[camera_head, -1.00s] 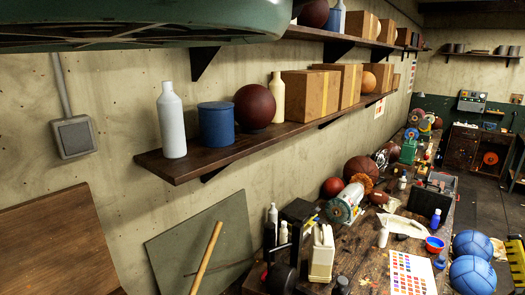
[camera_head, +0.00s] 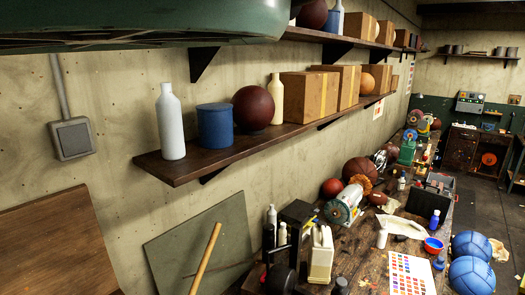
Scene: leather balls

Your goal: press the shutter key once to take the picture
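I cannot make out a shutter key or a camera in this view. A grey square wall switch (camera_head: 72,138) with a cable above it is on the wall at the left; nothing touches it. My gripper does not show in the head view, so I cannot see whether it is open or shut.
A wooden shelf (camera_head: 205,166) with bottles, a blue tin (camera_head: 215,125), a ball (camera_head: 254,107) and boxes runs along the wall. Blue balls (camera_head: 472,274) lie at right.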

